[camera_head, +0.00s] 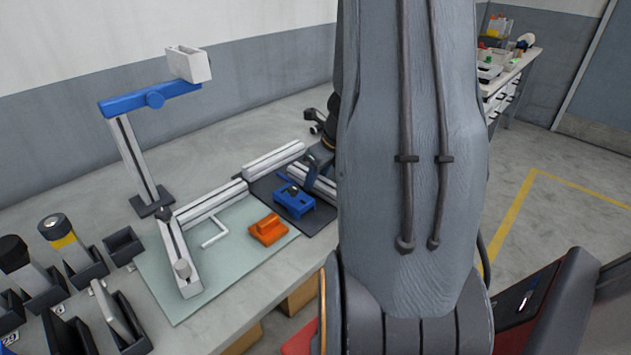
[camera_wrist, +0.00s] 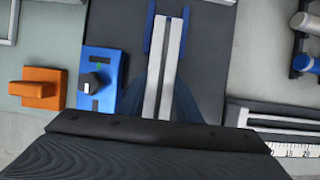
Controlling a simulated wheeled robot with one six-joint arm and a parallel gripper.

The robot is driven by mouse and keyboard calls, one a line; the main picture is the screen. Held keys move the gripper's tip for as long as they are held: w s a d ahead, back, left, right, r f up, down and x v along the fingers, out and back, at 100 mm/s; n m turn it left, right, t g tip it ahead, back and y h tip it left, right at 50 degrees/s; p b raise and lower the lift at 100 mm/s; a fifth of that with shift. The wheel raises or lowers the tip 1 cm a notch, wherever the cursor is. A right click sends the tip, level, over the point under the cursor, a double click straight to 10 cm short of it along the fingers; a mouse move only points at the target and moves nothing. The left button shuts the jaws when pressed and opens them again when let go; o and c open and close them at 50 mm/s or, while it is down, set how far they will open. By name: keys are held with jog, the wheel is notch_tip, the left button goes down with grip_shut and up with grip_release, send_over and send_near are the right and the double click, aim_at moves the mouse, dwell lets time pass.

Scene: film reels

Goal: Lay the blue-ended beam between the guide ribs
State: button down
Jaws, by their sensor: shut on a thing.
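In the wrist view a pale grey slotted beam (camera_wrist: 166,70) runs up the picture over a dark mat (camera_wrist: 208,55). Its blue ends do not show clearly. My gripper (camera_wrist: 166,92) is shut on the beam, with faint blue fingers along both sides. Two blue strips, seemingly the guide ribs (camera_wrist: 149,32), flank the beam's far part. I cannot tell whether the beam rests on the mat or hangs just above it. In the head view my gripper (camera_head: 321,160) and the beam (camera_head: 318,185) show at the arm's left edge; the arm hides the rest.
A blue block (camera_head: 294,201) with a black knob and an orange block (camera_head: 268,230) stand left of the beam. Long slotted rails (camera_head: 208,205) lie behind. A blue-armed stand (camera_head: 140,165) rises at left. Black bins (camera_head: 122,246) line the front left.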

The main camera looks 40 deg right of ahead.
jog(key=shift+f, duration=0.15)
jog(key=c, duration=1.3)
grip_release()
